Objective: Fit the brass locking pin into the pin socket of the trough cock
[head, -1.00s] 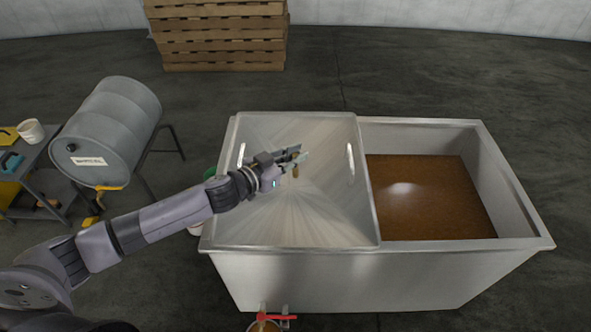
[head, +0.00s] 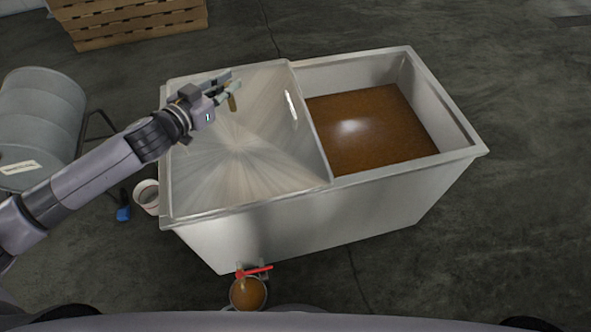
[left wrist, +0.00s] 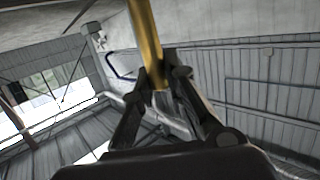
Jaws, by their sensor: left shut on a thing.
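My left gripper (head: 226,92) is shut on the brass locking pin (head: 232,102), held above the lidded left part of the steel trough. In the left wrist view the pin (left wrist: 145,40) is a gold rod between the two fingers (left wrist: 158,88). The trough cock (head: 250,271), with a red lever, sits low on the trough's near wall, well away from the pin. The pin socket is too small to make out. My right gripper is not in view.
The trough (head: 330,216) holds brown liquid (head: 372,130) in its open right part. A container of brown liquid (head: 248,294) stands below the cock. A white bucket (head: 147,196) and a grey drum (head: 38,125) are at left. Pallets (head: 135,20) stand behind.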

